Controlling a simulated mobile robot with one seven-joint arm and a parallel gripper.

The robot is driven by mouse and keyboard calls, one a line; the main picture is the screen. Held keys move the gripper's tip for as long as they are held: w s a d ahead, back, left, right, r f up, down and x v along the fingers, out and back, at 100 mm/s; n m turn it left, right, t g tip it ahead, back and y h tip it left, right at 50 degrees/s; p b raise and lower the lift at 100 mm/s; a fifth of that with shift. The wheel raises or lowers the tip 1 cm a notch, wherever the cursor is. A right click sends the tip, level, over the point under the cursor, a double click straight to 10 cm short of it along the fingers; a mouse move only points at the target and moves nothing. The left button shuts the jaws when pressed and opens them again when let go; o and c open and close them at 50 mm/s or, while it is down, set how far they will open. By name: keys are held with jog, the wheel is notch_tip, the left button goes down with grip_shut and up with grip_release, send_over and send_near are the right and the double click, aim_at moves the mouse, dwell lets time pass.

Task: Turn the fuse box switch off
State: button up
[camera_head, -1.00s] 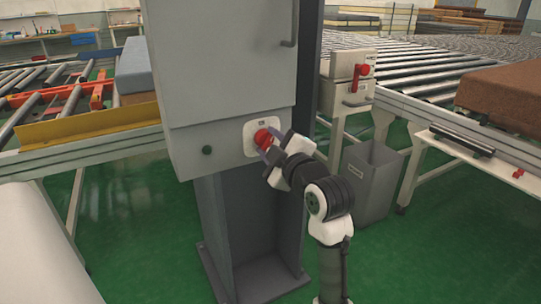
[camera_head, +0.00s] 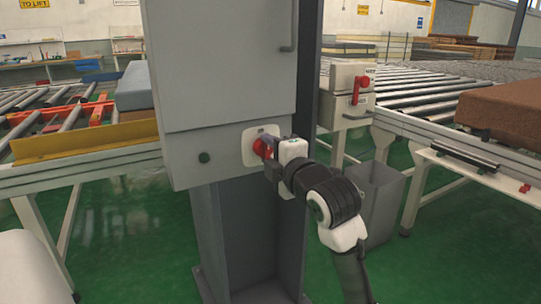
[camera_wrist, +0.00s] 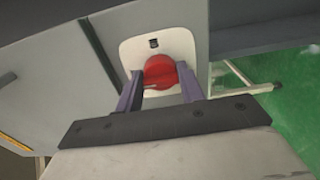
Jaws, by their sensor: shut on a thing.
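The fuse box (camera_head: 225,65) is a tall grey cabinet on a dark grey stand in the middle of the head view. Its red rotary switch (camera_head: 260,147) sits on a white plate (camera_head: 248,146) low on the front. The red switch also shows in the wrist view (camera_wrist: 162,72), on the white plate (camera_wrist: 140,42). My gripper (camera_head: 266,150) is at the switch, with one finger on each side of the red knob. In the wrist view my gripper (camera_wrist: 158,88) is shut on the switch. The fingers cover part of the knob.
A second grey box with a red handle (camera_head: 361,84) stands to the right. A grey bin (camera_head: 378,195) is below it. Roller conveyors lie on both sides, with a brown mattress (camera_head: 505,115) at right.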

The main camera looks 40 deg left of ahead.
dwell(0.4)
jog(key=o, duration=1)
jog(key=v, duration=1.4)
jog(key=shift+a, duration=0.15)
